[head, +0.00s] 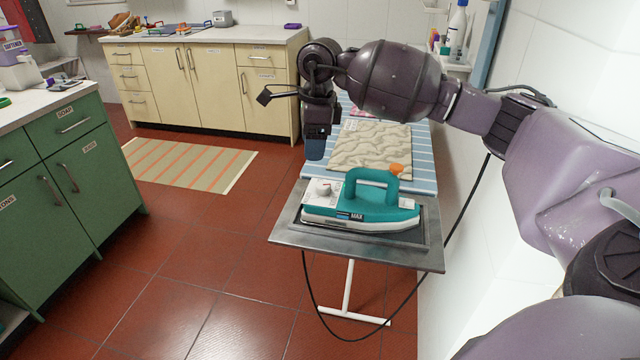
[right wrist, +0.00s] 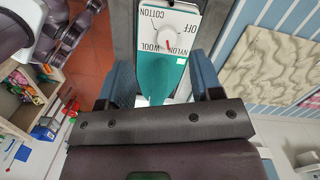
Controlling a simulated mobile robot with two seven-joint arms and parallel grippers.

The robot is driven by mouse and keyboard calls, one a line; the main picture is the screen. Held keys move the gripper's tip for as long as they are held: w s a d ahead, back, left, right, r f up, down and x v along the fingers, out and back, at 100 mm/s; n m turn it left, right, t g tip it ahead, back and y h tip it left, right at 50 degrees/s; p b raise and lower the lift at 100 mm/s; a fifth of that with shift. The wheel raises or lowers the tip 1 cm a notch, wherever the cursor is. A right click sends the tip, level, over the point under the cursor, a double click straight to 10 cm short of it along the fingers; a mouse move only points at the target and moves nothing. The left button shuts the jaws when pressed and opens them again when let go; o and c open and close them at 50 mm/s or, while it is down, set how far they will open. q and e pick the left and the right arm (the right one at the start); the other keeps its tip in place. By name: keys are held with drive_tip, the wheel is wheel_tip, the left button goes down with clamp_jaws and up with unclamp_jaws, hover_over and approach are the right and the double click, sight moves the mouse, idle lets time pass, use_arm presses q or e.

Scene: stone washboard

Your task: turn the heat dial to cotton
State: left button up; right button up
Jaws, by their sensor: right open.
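The teal and white iron (head: 365,204) rests on the metal plate at the near end of the ironing board. Its white heat dial (head: 323,187) is on the left end. In the right wrist view the dial (right wrist: 170,39) sits among upside-down labels OFF, NYLON, WOOL and COTTON; a small red mark shows on it, but its exact setting is hard to tell. My right gripper (head: 315,148) is above and behind the dial, fingers down. In the wrist view its blue fingers (right wrist: 163,80) are apart and empty, with the dial beyond them. My left gripper is out of view.
The metal plate (head: 285,238) carries the iron; a black cord hangs below it. A green cabinet (head: 75,165) stands left, a white wall right.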

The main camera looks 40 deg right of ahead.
sight(321, 185)
drive_tip(key=shift+h, duration=0.5)
drive_tip(key=f, duration=0.3)
drive_tip(key=d+f, duration=0.1)
drive_tip(key=f, duration=0.3)
drive_tip(key=f+b, duration=0.1)
drive_tip(key=f, duration=0.2)
drive_tip(key=shift+s+d+f, duration=0.25)
drive_tip(key=shift+d+f, duration=0.1)
drive_tip(key=shift+f, duration=0.05)
drive_tip(key=shift+c, duration=0.3)
drive_tip(key=c, duration=0.9)
drive_tip(key=shift+o, duration=0.2)
